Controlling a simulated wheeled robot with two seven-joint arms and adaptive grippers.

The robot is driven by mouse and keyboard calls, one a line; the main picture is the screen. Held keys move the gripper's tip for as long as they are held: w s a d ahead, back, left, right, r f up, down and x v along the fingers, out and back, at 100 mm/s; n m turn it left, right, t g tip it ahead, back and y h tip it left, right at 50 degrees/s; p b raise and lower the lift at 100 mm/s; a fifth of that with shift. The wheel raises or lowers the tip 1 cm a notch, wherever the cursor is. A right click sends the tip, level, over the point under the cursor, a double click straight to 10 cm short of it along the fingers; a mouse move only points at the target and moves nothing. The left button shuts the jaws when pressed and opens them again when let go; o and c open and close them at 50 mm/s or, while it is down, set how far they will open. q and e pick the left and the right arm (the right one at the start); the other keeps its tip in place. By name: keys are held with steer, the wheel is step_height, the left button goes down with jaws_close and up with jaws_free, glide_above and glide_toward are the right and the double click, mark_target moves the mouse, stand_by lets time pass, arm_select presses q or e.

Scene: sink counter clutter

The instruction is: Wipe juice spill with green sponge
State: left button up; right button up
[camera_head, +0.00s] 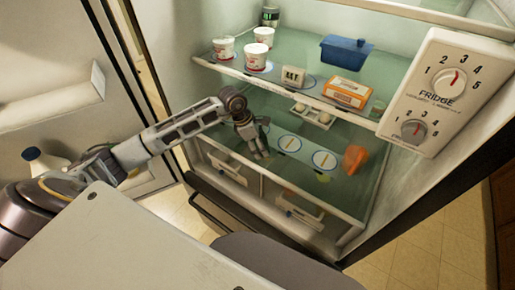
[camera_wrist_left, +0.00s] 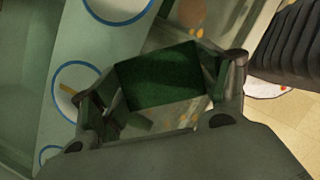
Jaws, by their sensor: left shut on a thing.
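My left gripper (camera_head: 259,143) reaches into the open fridge, over the left part of the lower glass shelf (camera_head: 335,192). In the left wrist view the gripper (camera_wrist_left: 160,90) is shut on a dark green sponge (camera_wrist_left: 160,75), held between its fingers. The sponge cannot be made out in the head view. I cannot tell whether it touches the shelf. A small yellow-green patch (camera_head: 323,178) shows on the lower shelf, right of the gripper; I cannot tell whether it is the juice. My right gripper is not in view.
A pale strip with blue-ringed circles (camera_head: 306,152) lies on the lower shelf. An orange object (camera_head: 355,158) is at its right. Above are cups (camera_head: 255,57), a blue container (camera_head: 345,52) and an orange-white box (camera_head: 347,92). Drawers (camera_head: 300,210) are below.

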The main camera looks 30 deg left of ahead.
arm_select(q)
steer(key=shift+w, duration=0.35)
steer(key=shift+d, duration=0.1)
steer(key=shift+s+d+f+b, duration=0.15)
steer(key=shift+d+b, duration=0.15)
steer(key=shift+d, duration=0.5)
steer(key=shift+s+d, duration=0.15)
steer(key=shift+d, duration=0.05)
steer(key=shift+s+f, duration=0.1)
steer(key=shift+s, duration=0.05)
steer(key=shift+s, duration=0.6)
steer(key=shift+s+a, duration=0.2)
steer(key=shift+s, duration=0.95)
